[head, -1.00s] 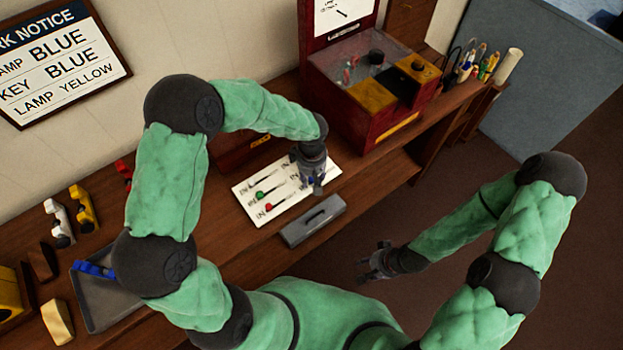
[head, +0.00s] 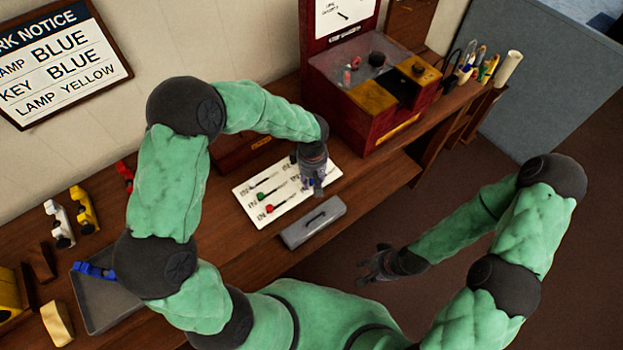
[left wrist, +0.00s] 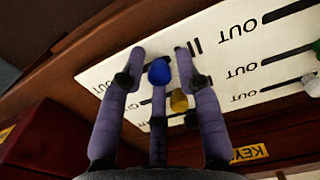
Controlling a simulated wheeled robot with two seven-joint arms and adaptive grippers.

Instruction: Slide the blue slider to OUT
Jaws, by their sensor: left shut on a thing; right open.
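The white slider panel (head: 291,203) lies on the bench with several slots and coloured knobs. My left gripper (head: 314,190) is over its right part and hides the knobs there in the head view. In the left wrist view, the blue slider (left wrist: 159,72) is a round knob between the fingertips of my left gripper (left wrist: 160,66), which is shut on it. A yellow knob (left wrist: 179,101) sits close by, behind the fingers. OUT labels show to the right of the fingers; the blue slider's own end labels are partly hidden. My right gripper (head: 378,264) is open and empty, away from the bench.
Green (head: 262,196) and red (head: 269,208) knobs sit on the panel's left part. A red box (head: 365,120) stands behind right. A grey tray (head: 103,309) holds a blue piece at left.

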